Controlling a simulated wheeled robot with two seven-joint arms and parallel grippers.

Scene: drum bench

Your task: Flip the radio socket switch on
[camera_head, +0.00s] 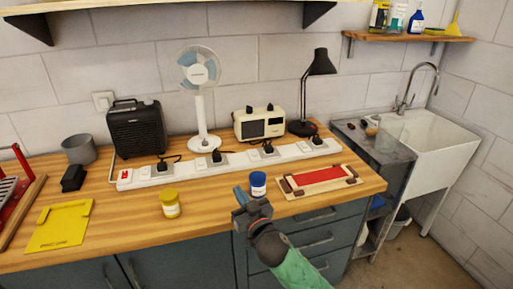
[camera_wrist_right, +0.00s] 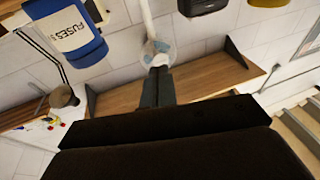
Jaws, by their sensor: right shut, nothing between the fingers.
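A long white power strip (camera_head: 190,172) lies along the bench with several black plugs in it. The cream radio (camera_head: 258,125) stands behind its right half. A black plug (camera_head: 267,149) sits in the strip just in front of the radio. The switch beside that plug is too small to read. My right gripper (camera_head: 239,191) is shut and empty, above the bench's front edge, in front of the strip and apart from it. Its closed fingers also show in the wrist view (camera_wrist_right: 157,88). My left gripper is in neither view.
A blue-lidded jar (camera_head: 258,184), labelled FUSES in the wrist view (camera_wrist_right: 70,32), stands close beside the right gripper. A yellow jar (camera_head: 170,204) and a red-and-wood tray (camera_head: 282,187) are on either side. The fan (camera_head: 201,75), black heater (camera_head: 137,128) and lamp (camera_head: 319,63) stand behind.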

